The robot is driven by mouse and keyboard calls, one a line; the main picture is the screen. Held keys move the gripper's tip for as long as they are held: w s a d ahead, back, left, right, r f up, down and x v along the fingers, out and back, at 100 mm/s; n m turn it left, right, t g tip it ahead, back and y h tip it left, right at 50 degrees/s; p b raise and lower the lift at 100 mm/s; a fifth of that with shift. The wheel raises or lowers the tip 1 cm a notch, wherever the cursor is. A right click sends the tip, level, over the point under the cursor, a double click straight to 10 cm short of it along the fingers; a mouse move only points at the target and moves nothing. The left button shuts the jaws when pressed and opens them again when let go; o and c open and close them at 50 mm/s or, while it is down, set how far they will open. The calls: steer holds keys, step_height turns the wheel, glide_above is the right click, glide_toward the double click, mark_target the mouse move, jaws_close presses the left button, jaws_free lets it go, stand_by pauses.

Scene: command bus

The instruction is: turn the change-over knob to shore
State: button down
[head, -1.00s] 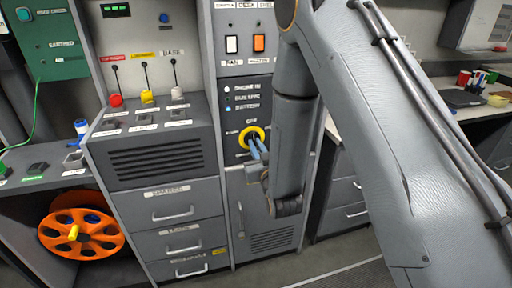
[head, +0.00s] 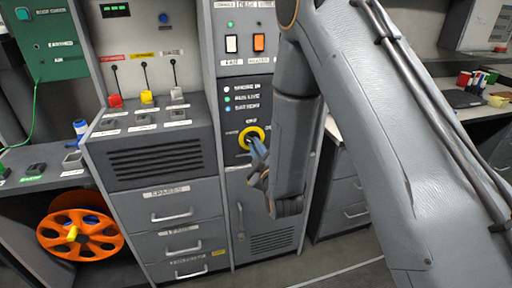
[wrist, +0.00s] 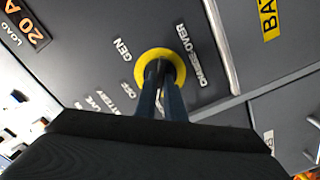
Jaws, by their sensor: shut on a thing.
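The change-over knob (wrist: 158,70) is dark, inside a yellow ring on the grey panel. Its yellow ring (head: 245,131) also shows in the head view, below the OFF label. My gripper (head: 255,146) has blue fingers shut on the knob, and the wrist view shows both fingertips (wrist: 160,88) at it. The wrist view is tilted and shows the labels GEN, OFF, BATTERY and CHANGE-OVER around the ring. The fingers hide much of the knob, and I cannot read which position it points to.
Indicator lamps (head: 227,99) labelled SHORE IN, BUS LIVE and BATTERY sit above the knob. White (head: 232,44) and orange (head: 259,42) switches are higher up. Drawers (head: 180,215) and an orange reel (head: 55,242) are to the left. A bench (head: 478,113) stands right of my arm.

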steer(key=shift+n, duration=0.5)
stand_by(0.3)
steer(key=c, duration=1.8)
jaws_free()
steer(key=shift+c, duration=0.2)
steer(key=shift+s, duration=0.1)
steer(key=v, duration=0.7)
steer(key=shift+s+b, duration=0.35)
steer(key=shift+b, duration=0.1)
steer(key=shift+d, duration=0.15)
